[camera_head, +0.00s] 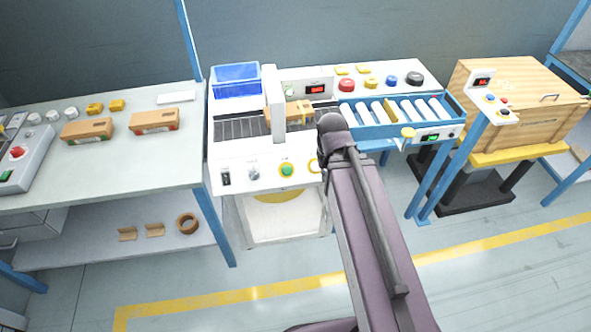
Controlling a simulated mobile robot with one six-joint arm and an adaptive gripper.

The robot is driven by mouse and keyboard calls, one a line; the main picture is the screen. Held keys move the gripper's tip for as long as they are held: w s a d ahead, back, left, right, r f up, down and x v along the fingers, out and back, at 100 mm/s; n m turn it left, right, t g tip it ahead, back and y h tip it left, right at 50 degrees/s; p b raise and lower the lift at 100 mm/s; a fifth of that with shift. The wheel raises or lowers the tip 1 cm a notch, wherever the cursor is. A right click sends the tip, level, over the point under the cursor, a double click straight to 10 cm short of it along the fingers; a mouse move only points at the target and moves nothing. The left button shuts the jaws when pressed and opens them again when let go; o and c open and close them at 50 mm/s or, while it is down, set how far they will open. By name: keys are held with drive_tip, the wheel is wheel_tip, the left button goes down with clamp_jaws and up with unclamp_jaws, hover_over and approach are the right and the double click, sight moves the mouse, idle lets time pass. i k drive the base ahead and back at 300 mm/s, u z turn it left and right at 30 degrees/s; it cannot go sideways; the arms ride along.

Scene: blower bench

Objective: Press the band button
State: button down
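A white bench machine (240,178) stands in the middle, with a tall white arch (273,104) over its slatted bed. Its front panel carries a dark rocker switch (226,178), a round knob (253,173) and a green button in a yellow ring (287,170). Another yellow ring (313,166) is partly hidden by my arm. No readable label tells which one is the band button. A brown box (295,112) with yellow on it sits at the arch. My dark, purplish arm rises from the bottom right to beside the machine; my gripper cannot be made out.
A blue bin (236,80) stands at the machine's back left. A blue-framed roller conveyor (393,124) lies to the right, with red, yellow, blue and black buttons behind it. A wooden crate (530,95) is farther right. A left table (90,160) holds two cartons.

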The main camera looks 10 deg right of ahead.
sight(287, 171)
drive_tip(key=z, duration=0.2)
drive_tip(key=k, duration=1.55)
drive_tip(key=u, duration=0.25)
drive_tip(key=i, duration=1)
drive_tip(key=u, duration=0.05)
